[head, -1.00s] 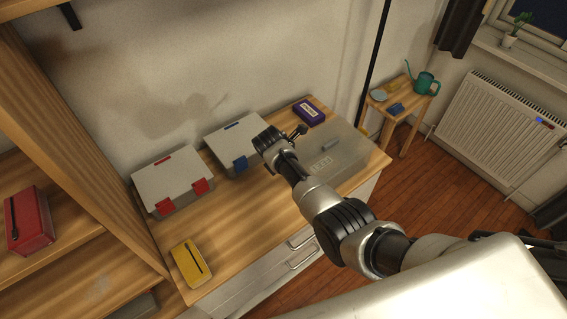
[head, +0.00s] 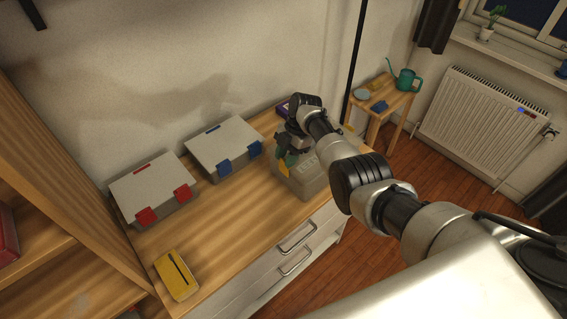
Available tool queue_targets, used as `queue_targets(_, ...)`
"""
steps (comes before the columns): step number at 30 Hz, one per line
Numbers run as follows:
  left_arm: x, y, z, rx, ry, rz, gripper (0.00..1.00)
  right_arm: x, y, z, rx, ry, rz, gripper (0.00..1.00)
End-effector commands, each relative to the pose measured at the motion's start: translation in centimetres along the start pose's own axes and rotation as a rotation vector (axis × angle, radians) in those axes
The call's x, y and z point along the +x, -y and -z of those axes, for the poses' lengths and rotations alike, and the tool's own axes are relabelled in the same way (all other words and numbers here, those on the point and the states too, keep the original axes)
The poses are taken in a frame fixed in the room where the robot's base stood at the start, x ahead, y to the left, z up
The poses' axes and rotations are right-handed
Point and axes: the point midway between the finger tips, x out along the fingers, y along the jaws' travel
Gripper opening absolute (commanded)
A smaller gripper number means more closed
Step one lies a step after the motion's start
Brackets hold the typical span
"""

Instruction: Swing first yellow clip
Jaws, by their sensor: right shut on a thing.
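The grey case with the yellow clip (head: 307,182) stands at the right end of the wooden worktop, its lid seemingly down, with a pale label on it. My right arm reaches in from the right over this case and hides much of its lid. My right gripper (head: 285,160) points down at the case's front left edge and is shut on the yellow clip (head: 284,170), which shows only in part. A second yellow clip is not visible. My left gripper is not in view.
A case with blue clips (head: 222,145) and a case with red clips (head: 152,187) stand shut to the left. A purple box (head: 283,108) is partly hidden behind my arm. The worktop's middle is clear.

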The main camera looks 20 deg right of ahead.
Motion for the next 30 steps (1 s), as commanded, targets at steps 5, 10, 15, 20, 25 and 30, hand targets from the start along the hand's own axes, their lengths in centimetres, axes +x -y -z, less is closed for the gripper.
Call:
queue_targets(5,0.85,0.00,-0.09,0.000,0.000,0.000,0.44,0.38,0.19,-0.32,0.002,-0.039,0.007,0.10)
queue_targets(10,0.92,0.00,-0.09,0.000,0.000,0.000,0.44,0.32,0.21,-0.31,0.002,-0.050,0.008,0.10)
queue_targets(15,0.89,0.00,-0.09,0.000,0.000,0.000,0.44,0.35,0.24,-0.29,0.002,-0.051,0.009,0.10)
queue_targets(20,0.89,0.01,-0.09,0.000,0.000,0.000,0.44,0.39,0.26,-0.29,0.003,-0.051,0.010,0.38)
queue_targets(25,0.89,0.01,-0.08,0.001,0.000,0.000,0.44,0.33,0.22,-0.29,0.002,-0.049,0.008,0.60)
queue_targets(30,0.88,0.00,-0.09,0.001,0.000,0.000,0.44,0.20,0.15,-0.30,0.002,-0.048,0.006,0.60)
